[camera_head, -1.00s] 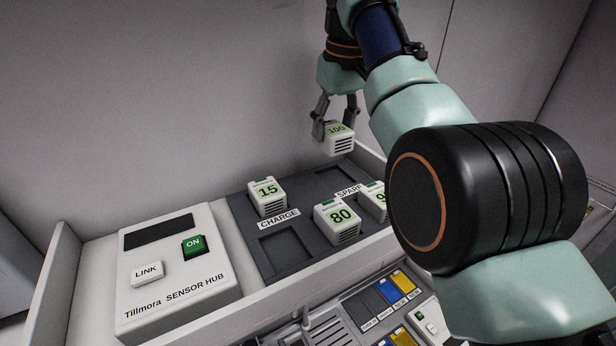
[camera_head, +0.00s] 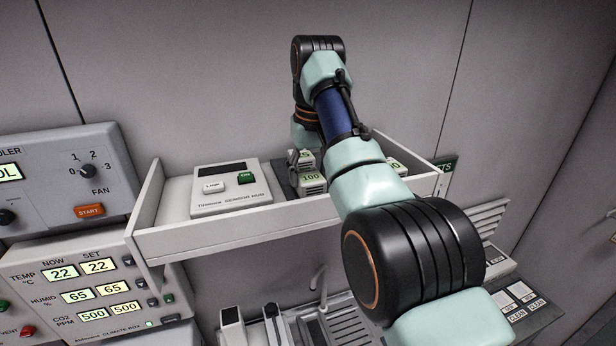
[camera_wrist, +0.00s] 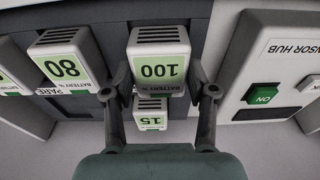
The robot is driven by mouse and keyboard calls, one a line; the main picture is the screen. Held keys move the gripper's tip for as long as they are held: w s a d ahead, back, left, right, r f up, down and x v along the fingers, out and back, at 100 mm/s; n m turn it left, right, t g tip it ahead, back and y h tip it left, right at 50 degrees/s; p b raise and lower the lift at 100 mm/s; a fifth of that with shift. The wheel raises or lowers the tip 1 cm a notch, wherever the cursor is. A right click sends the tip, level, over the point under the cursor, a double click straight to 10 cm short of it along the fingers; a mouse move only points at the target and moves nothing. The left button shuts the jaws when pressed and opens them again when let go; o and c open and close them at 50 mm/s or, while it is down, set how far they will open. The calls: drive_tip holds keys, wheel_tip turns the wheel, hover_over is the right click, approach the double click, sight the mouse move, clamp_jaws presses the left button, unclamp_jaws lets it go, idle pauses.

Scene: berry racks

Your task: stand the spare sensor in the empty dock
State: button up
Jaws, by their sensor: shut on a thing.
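The spare sensor, a white block with a green "100" label (camera_head: 312,184), is held in my gripper (camera_wrist: 162,88); the label shows upside down in the wrist view (camera_wrist: 160,68). The fingers are shut on its two sides. It is upright over the front-left dock place of the dark dock tray (camera_wrist: 106,40), in front of the "15" sensor (camera_wrist: 151,114). The dock under it is hidden, so I cannot tell whether it hangs just above or rests inside. The "80" sensor (camera_wrist: 62,68) stands beside it in the tray.
The sensor hub (camera_head: 230,190) with its green ON button (camera_head: 245,178) stands left of the tray on the same shelf (camera_head: 205,233). My arm covers much of the tray's right part in the head view. A control panel (camera_head: 80,280) is at lower left.

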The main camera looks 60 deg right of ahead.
sight(311, 178)
drive_tip(key=shift+f, duration=0.25)
drive_tip(key=shift+f, duration=0.2)
drive_tip(key=o, duration=1.2)
drive_tip(key=shift+r, duration=0.1)
drive_tip(key=r+p, duration=0.1)
drive_tip(key=r, duration=0.1)
drive_tip(key=r+p, duration=0.1)
drive_tip(key=r, duration=0.2)
drive_tip(key=a+r+p, duration=0.1)
drive_tip(key=r, duration=0.1)
drive_tip(key=shift+s+r+p, duration=0.35)
drive_tip(key=shift+s, duration=0.05)
